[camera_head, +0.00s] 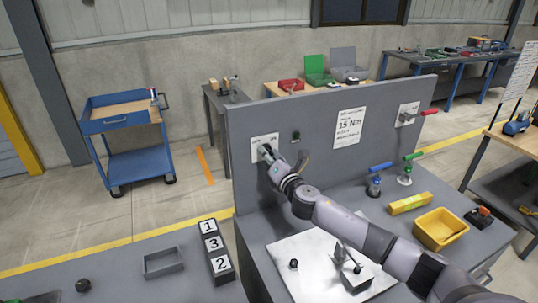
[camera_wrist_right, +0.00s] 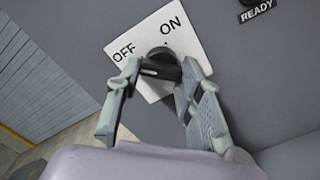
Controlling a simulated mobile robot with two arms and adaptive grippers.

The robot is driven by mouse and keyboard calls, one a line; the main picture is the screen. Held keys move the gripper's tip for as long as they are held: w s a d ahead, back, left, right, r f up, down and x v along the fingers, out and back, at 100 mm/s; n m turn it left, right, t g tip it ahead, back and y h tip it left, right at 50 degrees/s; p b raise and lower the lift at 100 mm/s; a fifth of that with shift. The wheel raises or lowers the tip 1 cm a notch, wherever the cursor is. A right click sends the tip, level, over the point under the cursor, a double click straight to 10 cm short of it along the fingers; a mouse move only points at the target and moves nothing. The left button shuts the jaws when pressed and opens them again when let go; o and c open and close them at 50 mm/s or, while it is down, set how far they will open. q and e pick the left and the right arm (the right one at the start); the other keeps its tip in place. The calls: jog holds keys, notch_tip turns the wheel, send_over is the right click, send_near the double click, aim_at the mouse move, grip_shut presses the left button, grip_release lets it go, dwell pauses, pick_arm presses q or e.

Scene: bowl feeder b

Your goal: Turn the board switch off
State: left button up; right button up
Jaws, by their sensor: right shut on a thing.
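The board switch is a black knob (camera_wrist_right: 162,56) on a white plate (camera_wrist_right: 128,43) marked OFF on the left and ON on the right in the right wrist view. In the head view the plate (camera_head: 258,142) is at the left of the upright grey board (camera_head: 310,115). My right gripper (camera_wrist_right: 160,70) has its fingers on either side of the knob's handle and is shut on it. In the head view the gripper (camera_head: 268,155) reaches the plate and partly hides the knob, so the exact knob angle is hard to tell. My left gripper is not in view.
Another plate with a red-handled lever (camera_head: 408,114) is at the board's right. A yellow bin (camera_head: 440,229) and a yellow box (camera_head: 409,203) stand on the bench below. A numbered block (camera_head: 214,251) is at left.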

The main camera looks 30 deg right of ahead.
jog(key=shift+f, duration=0.1)
dwell(0.3)
jog(key=o, duration=1.2)
jog(key=shift+s, duration=0.1)
jog(key=s, duration=1.1)
jog(key=shift+s+a, duration=0.35)
jog(key=shift+s, duration=0.05)
